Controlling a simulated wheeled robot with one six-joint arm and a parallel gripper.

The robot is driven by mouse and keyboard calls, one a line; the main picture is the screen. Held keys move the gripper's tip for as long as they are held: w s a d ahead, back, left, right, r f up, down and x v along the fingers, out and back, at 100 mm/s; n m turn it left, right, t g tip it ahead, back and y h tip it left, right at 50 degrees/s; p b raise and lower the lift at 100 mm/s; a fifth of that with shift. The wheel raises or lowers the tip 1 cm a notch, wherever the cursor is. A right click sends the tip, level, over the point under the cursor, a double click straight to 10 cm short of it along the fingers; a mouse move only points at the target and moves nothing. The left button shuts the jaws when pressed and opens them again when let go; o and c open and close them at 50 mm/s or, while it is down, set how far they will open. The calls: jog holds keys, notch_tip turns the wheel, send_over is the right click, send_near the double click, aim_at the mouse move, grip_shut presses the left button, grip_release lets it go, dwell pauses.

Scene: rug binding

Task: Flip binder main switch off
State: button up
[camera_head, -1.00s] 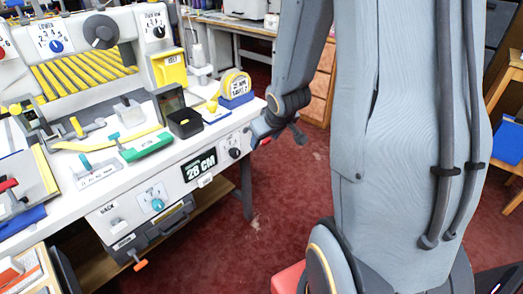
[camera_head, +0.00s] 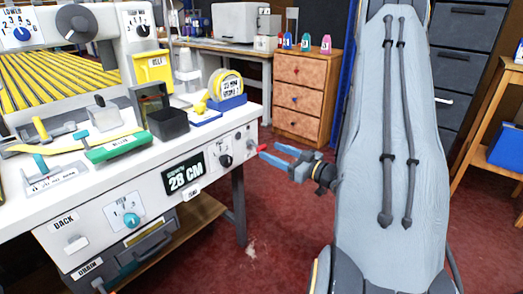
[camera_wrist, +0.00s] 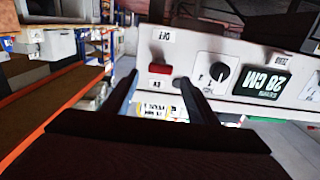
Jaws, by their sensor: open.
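A small red switch (camera_head: 261,148) sits at the right end of the binder's white front panel (camera_head: 215,185). In the wrist view the red switch (camera_wrist: 160,69) shows between and beyond my two fingertips, with small labels above and below it that I cannot read surely. My gripper (camera_head: 269,152) is open and empty, its blue fingers pointing left at the panel end. In the wrist view my gripper (camera_wrist: 158,82) has one finger either side of the switch in the picture. The right finger tip overlaps a dark round part beside the switch. I cannot tell whether the fingers touch the panel.
A teal knob (camera_head: 131,220) is lower left. A wooden drawer cabinet (camera_head: 300,90) is behind; red floor lies open below.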

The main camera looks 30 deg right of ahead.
aim_at(263, 147)
jog(key=x, duration=0.6)
jog(key=shift+b, duration=0.3)
jog(key=shift+c, duration=0.3)
